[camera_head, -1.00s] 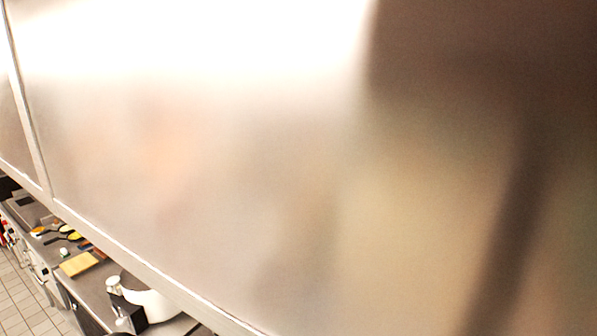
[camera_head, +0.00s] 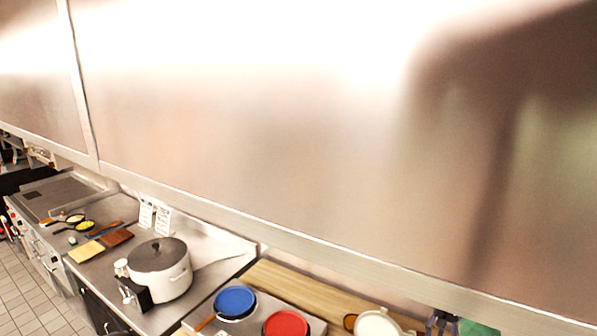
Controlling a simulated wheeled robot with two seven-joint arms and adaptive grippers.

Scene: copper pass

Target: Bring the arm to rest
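Neither of my grippers can be made out in the head view, and no arm of mine shows clearly. A large brushed-metal hood or cabinet front (camera_head: 250,130) fills most of the picture, with blurred reflections on it. Below its lower edge, a steel counter (camera_head: 215,262) runs from the left towards the bottom middle.
On the counter stand a lidded white pot (camera_head: 172,283), a yellow board (camera_head: 87,251), a brown board (camera_head: 117,238) and small pans (camera_head: 84,225). A blue round item (camera_head: 235,301), a red one (camera_head: 286,324) and a white bowl (camera_head: 377,323) are nearer. Tiled floor (camera_head: 35,295) lies left.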

